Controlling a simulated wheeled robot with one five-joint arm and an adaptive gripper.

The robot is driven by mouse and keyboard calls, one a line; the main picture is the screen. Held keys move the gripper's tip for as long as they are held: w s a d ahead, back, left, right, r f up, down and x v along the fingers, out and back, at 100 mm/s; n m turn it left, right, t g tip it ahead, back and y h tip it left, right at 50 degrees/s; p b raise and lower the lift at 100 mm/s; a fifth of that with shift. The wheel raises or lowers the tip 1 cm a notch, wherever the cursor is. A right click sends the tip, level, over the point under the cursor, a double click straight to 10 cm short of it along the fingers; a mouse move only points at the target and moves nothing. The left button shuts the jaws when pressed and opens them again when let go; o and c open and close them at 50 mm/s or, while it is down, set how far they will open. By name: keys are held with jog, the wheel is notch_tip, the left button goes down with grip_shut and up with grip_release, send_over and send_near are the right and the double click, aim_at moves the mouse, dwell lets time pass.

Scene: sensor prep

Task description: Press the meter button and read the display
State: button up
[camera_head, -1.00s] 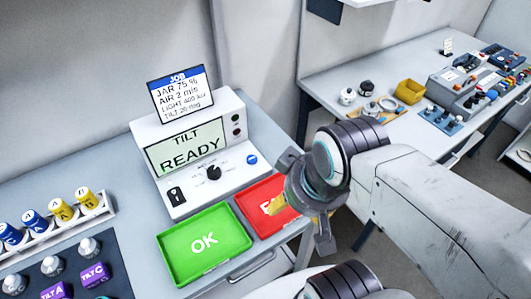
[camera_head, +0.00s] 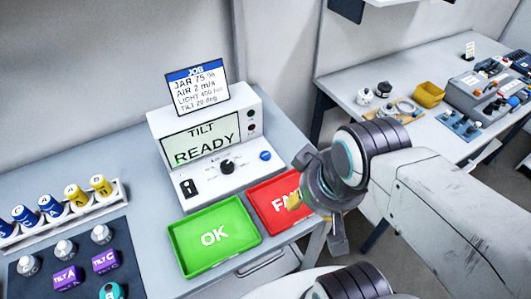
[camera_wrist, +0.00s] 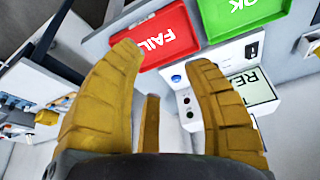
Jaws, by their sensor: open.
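The white meter (camera_head: 230,170) stands on the grey bench. Its display (camera_head: 201,142) reads "TILT READY". A round blue button (camera_head: 265,156) is at the right of its front panel, and a black knob (camera_head: 227,167) is in the middle. The blue button also shows in the wrist view (camera_wrist: 176,78), between my spread fingers. My gripper (camera_wrist: 165,75) is open, with nothing between its yellow fingers.
A green OK tray (camera_head: 188,250) lies in front of the meter. A job card (camera_head: 197,88) stands on top of it. At left are a rack (camera_head: 118,188) of blue and yellow items and a dark mat (camera_head: 35,268) with purple tilt pieces. Another table (camera_head: 345,83) stands behind at right.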

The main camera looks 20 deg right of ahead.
grip_shut()
jog(key=c, duration=0.8)
grip_release()
